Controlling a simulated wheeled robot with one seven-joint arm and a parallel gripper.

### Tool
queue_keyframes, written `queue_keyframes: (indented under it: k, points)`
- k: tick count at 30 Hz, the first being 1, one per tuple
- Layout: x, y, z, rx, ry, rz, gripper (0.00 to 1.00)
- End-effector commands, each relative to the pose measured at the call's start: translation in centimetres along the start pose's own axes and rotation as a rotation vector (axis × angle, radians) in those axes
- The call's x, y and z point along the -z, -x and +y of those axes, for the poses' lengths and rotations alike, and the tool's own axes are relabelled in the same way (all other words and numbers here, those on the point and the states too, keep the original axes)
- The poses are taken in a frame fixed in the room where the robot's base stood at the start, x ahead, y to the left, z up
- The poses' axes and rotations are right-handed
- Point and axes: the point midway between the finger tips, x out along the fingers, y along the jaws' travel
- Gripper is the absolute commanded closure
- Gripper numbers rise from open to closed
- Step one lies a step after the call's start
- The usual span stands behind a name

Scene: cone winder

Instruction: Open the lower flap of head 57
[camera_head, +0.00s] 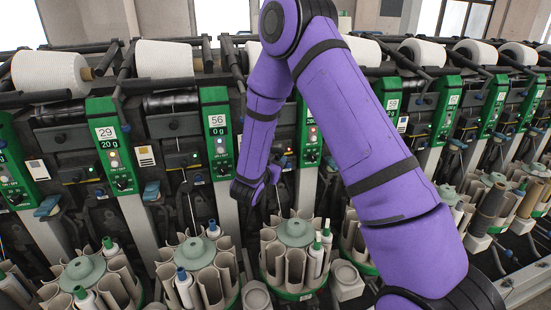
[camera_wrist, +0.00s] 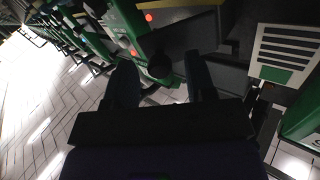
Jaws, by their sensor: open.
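The winding heads stand in a row with green panels. The panel reading 56 (camera_head: 218,140) is left of my arm. The panel to its right (camera_head: 309,130) is partly covered by my purple arm, and its number cannot be read; no visible panel clearly reads 57. My gripper (camera_head: 258,192) is in front of the dark machine section between these two panels, above a bobbin magazine. In the wrist view my gripper (camera_wrist: 162,76) has its fingers apart, with a dark rounded part (camera_wrist: 159,66) beyond and between them. I cannot tell whether they touch it. The lower flap cannot be made out clearly.
Round bobbin magazines (camera_head: 294,233) with upright tubes stand along the front, just below my gripper. White yarn cones (camera_head: 164,58) lie along the top. A white label (camera_wrist: 287,47) shows at right in the wrist view. Pale tiled floor (camera_wrist: 50,110) lies open at left there.

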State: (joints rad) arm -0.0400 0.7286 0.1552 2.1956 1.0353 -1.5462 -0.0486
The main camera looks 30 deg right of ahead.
Motion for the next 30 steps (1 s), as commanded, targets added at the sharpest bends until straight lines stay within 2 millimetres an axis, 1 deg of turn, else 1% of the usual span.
queue_keyframes:
  k: [1,9,12,15,20,30]
  points:
    - [0.0,0.9,-0.1,0.004,0.001,-0.001,0.49]
    - [0.0,6.0,-0.1,0.005,0.001,-0.002,0.49]
    - [0.0,7.5,-0.1,0.004,0.000,-0.001,0.49]
    - [0.0,8.6,-0.1,0.003,0.000,-0.001,0.49]
    - [0.0,9.4,0.0,0.001,0.000,-0.001,0.49]
    - [0.0,9.6,0.0,0.001,0.000,-0.001,0.49]
